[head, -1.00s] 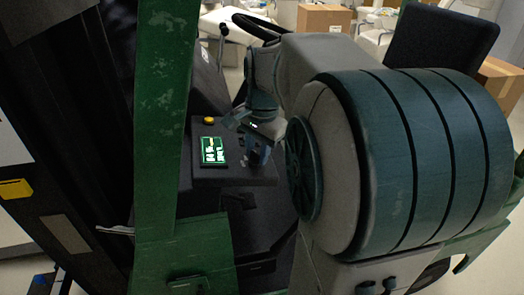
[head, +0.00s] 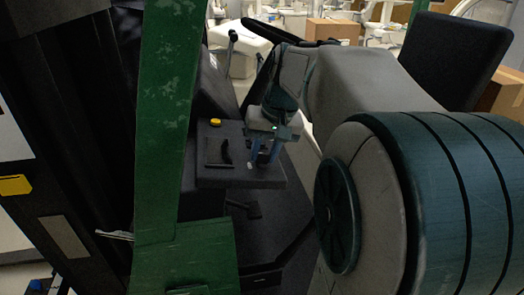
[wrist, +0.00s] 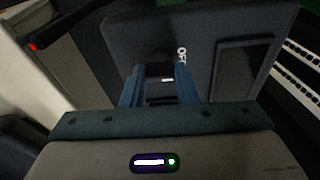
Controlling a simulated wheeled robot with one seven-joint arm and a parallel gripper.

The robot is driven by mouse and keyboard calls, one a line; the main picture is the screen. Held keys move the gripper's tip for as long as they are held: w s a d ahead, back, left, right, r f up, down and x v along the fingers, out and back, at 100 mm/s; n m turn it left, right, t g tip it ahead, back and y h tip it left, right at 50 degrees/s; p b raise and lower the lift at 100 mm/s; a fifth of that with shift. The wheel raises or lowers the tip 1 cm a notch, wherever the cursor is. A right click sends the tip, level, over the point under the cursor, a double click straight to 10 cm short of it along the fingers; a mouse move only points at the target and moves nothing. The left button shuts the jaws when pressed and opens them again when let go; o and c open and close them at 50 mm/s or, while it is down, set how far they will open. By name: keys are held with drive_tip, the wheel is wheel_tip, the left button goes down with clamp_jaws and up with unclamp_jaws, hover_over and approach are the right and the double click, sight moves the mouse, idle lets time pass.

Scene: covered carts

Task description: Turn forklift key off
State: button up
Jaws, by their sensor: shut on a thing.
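The key (wrist: 162,72) is a small dark part on the forklift's black control panel (head: 240,181). My gripper (head: 262,163) reaches down over the right part of this panel. In the wrist view the blue fingers of my gripper (wrist: 159,88) stand on both sides of the key and are shut on it. The fingers hide part of the key.
A yellow button (head: 215,122) sits behind the display. A green post (head: 165,130) stands left of the panel. The steering wheel (head: 290,42) and a black seat back (head: 455,60) are behind. Cardboard boxes (head: 333,29) stand farther off.

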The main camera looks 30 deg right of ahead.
drive_tip(key=shift+s+f+n, duration=0.2)
drive_tip(key=shift+n, duration=0.3)
drive_tip(key=o, duration=0.8)
drive_tip(key=shift+c, duration=0.2)
drive_tip(key=shift+o, duration=1.2)
drive_tip(key=shift+s+r, duration=0.1)
drive_tip(key=shift+s, duration=0.05)
drive_tip(key=shift+a+r, duration=0.1)
drive_tip(key=shift+r, duration=0.25)
drive_tip(key=v, duration=1.3)
drive_tip(key=shift+d, duration=0.25)
